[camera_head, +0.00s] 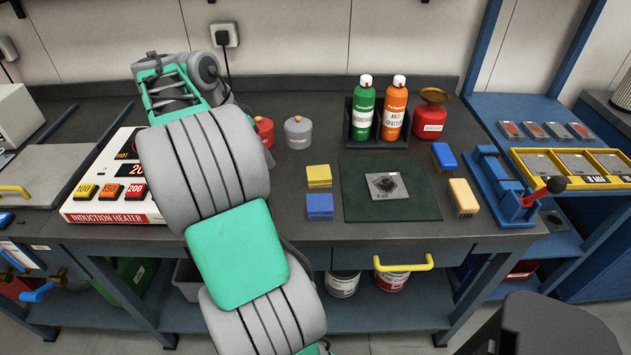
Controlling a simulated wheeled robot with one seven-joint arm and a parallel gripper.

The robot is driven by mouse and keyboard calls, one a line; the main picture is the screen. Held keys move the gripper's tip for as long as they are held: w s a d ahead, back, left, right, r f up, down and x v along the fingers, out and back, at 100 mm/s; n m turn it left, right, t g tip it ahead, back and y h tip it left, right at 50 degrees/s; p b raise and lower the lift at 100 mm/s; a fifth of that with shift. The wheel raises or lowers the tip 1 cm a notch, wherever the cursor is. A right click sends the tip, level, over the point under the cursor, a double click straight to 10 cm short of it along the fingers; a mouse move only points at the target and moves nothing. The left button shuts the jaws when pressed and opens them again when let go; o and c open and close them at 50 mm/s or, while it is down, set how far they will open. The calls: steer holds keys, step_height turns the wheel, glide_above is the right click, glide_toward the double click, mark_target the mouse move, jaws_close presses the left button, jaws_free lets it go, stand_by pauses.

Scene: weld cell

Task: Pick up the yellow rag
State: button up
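The yellow rag (319,175) is a small folded square lying on the dark workbench top (280,222), left of the dark green mat. A blue folded rag (319,206) lies just in front of it. My arm rises from the bottom of the view and crosses the bench left of the rags, with its far part near the wall at the upper left. I cannot make out my gripper's fingers. Nothing covers the yellow rag.
A green mat (412,205) bears a small plate (387,186). Red (264,131) and grey (298,132) pots stand behind the rags. Green (363,110) and orange (395,110) bottles stand in a holder. A yellow brush (463,197) lies right; an induction heater (110,190) stands left.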

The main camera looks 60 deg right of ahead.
mark_target(314, 173)
steer(key=shift+o, duration=0.7)
steer(key=s+d+f+m+g+y, duration=0.1)
steer(key=s+d+f+m, duration=0.3)
steer(key=s+d+m, duration=0.3)
steer(key=shift+d+m+g+y+b, duration=0.35)
steer(key=shift+d+m, duration=0.15)
steer(key=shift+d, duration=0.25)
steer(key=b+x, duration=0.1)
steer(key=x, duration=0.1)
steer(key=b+x, duration=0.2)
steer(key=x, duration=0.1)
steer(key=s+b+x, duration=0.1)
steer(key=x, duration=0.1)
steer(key=shift+s+d+f+b, duration=0.1)
steer(key=shift+d+f+b, duration=0.05)
steer(key=shift+d+b, duration=0.25)
steer(key=c, duration=1.4)
steer(key=shift+c, duration=0.2)
